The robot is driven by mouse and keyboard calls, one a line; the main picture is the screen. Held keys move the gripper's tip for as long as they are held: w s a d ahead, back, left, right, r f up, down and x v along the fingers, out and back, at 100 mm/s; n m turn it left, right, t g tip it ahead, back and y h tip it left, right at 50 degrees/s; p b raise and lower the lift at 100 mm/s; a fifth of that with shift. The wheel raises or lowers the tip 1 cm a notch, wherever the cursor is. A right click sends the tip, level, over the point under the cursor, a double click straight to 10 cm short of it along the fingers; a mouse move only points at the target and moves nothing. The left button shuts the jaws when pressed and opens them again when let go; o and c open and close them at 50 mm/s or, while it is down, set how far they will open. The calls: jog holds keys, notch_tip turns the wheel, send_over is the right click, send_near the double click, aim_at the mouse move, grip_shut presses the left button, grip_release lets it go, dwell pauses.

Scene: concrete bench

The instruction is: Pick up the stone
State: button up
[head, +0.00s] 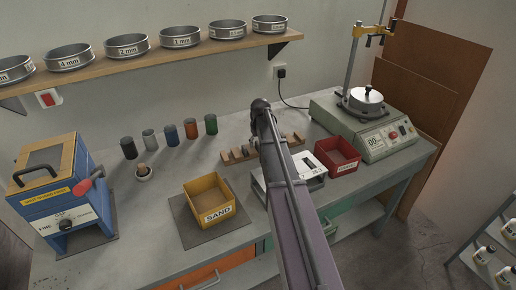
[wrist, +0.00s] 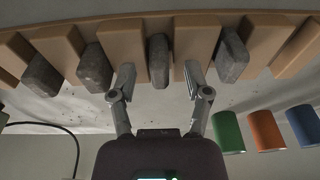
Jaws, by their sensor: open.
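Several dark grey stones stand in the gaps of a wooden rack in the wrist view: one at far left (wrist: 41,76), one left of centre (wrist: 95,68), one in the middle (wrist: 159,62) and one to the right (wrist: 231,55). My gripper (wrist: 159,77) is open and empty. Its two fingertips lie on either side of the middle stone in the picture, near the rack's wooden dividers (wrist: 195,38). I cannot tell whether they touch anything. In the head view my arm covers the gripper and part of the rack (head: 238,154).
Green (wrist: 227,132), orange (wrist: 265,130) and blue (wrist: 303,125) cylinders stand near the rack. A yellow sand box (head: 210,200), a white scale (head: 308,164), a red box (head: 337,156) and a grey machine (head: 365,125) surround my arm. A shelf of sieves (head: 127,46) hangs behind.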

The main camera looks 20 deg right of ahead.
dwell(0.3)
grip_shut()
jog(key=shift+r, duration=0.25)
notch_tip(320, 180, up, 10)
jog(key=p, duration=1)
jog(key=shift+f, duration=0.2)
dwell(0.6)
